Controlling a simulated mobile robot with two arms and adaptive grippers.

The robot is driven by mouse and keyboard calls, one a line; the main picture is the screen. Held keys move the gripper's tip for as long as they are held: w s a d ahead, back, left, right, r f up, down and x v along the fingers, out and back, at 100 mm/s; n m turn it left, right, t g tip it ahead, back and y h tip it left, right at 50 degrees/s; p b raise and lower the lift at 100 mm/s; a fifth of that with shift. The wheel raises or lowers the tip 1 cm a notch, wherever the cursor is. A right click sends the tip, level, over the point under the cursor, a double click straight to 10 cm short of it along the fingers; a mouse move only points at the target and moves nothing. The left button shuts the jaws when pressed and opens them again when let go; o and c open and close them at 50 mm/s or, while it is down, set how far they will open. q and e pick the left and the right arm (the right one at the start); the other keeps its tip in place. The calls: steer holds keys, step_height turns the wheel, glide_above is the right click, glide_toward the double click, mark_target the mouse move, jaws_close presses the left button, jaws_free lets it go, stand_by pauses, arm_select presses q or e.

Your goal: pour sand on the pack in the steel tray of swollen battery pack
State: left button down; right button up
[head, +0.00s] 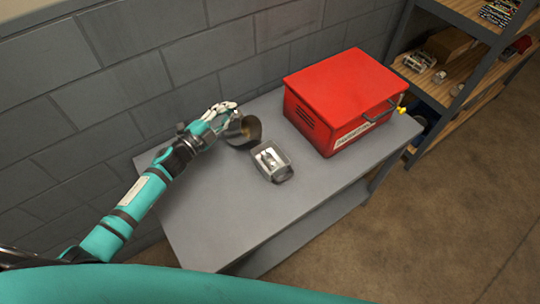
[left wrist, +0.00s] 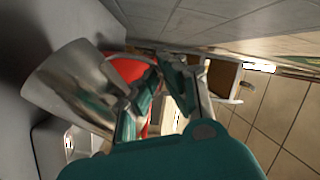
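The small steel tray (head: 283,175) sits on the grey table, and a pale silvery pack (head: 268,158) lies inside it. My left gripper (head: 222,113) is above the table, behind and left of the tray. It appears shut on the metal scoop (head: 236,133), whose body hangs tilted beside the fingers with a brown inside showing. In the left wrist view the scoop (left wrist: 72,85) lies left of my left gripper (left wrist: 165,70), and the tray (left wrist: 48,150) shows at lower left. The grip on the scoop is partly hidden. I see no sand on the pack. My right gripper is out of view.
A red metal box (head: 345,88) with a handle stands right of the tray. A block wall (head: 150,60) runs close behind the table. The table's front left part (head: 215,215) is clear. Wooden shelves (head: 460,80) with goods stand at right.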

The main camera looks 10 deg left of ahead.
mark_target(236, 123)
arm_select(q)
steer(key=shift+s+d+r+m+b, duration=0.15)
steer(key=shift+d+m+b, duration=0.15)
steer(key=shift+m, duration=0.35)
steer(key=shift+s+d+m+b, duration=0.15)
steer(key=shift+m+b, duration=0.25)
steer(key=shift+m, duration=0.25)
steer(key=shift+s+d+r+m, duration=0.1)
steer(key=shift+d+r+m, duration=0.15)
steer(key=shift+r+m, duration=0.25)
steer(key=shift+s+d+r+m, duration=0.1)
steer(key=shift+d+r+m, duration=0.1)
steer(key=shift+r+m, duration=0.3)
steer(key=shift+s+d+f+m+b, duration=0.1)
steer(key=shift+d+f+m+b, duration=0.05)
steer(key=shift+f+m+b, duration=0.2)
steer(key=shift+s+d+f+m+b, duration=0.15)
steer(key=shift+d+m+b, duration=0.15)
steer(key=shift+m, duration=0.15)
steer(key=shift+s+d+r+m+h+p, duration=0.15)
steer(key=shift+s+d+r+m+p, duration=0.2)
steer(key=shift+d+r+m, duration=0.45)
steer(key=shift+s+d+r+m+h+p, duration=0.15)
steer(key=shift+s+d+r+m, duration=0.3)
steer(key=shift+m, duration=0.65)
steer(key=shift+d, duration=0.2)
steer(key=shift+s+d+f+m+b, duration=0.3)
steer(key=shift+s+d+m+b, duration=0.15)
steer(key=shift+d+m, duration=0.45)
